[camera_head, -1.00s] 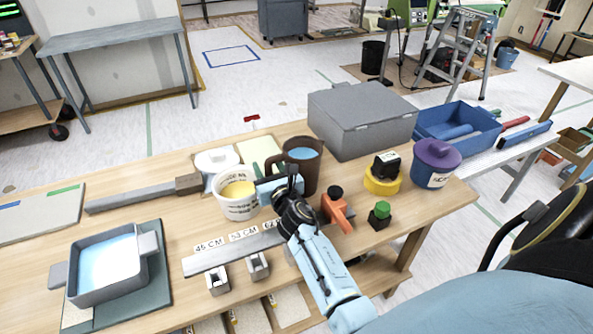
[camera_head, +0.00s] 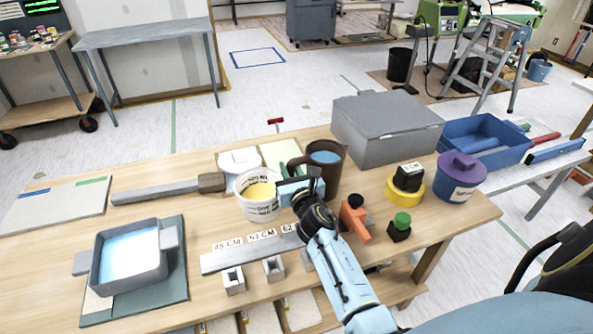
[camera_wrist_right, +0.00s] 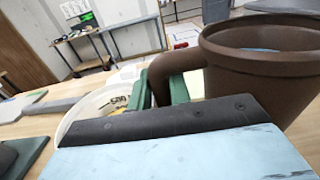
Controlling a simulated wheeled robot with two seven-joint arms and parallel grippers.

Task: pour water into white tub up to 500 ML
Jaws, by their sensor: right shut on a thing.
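The brown jug (camera_head: 328,181) stands upright on or just above the wooden table, with blue water inside; I cannot tell if its base touches. My right gripper (camera_wrist_right: 160,92) is shut on the jug's handle, its green fingers on either side in the right wrist view. The jug's wall (camera_wrist_right: 285,88) fills the right of that view. The white tub (camera_head: 262,209), with printed markings and a yellowish inside, stands just left of the jug and gripper. Its rim also shows in the right wrist view (camera_wrist_right: 72,112), partly hidden by the gripper. My left gripper is out of view.
A grey box (camera_head: 388,130) stands behind the jug. A yellow tape roll (camera_head: 403,193), purple-lidded container (camera_head: 455,185), orange tool (camera_head: 354,220) and green-topped block (camera_head: 400,228) are to the right. A metal ruler strip (camera_head: 235,258) lies in front; a grey tray (camera_head: 130,262) sits at left.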

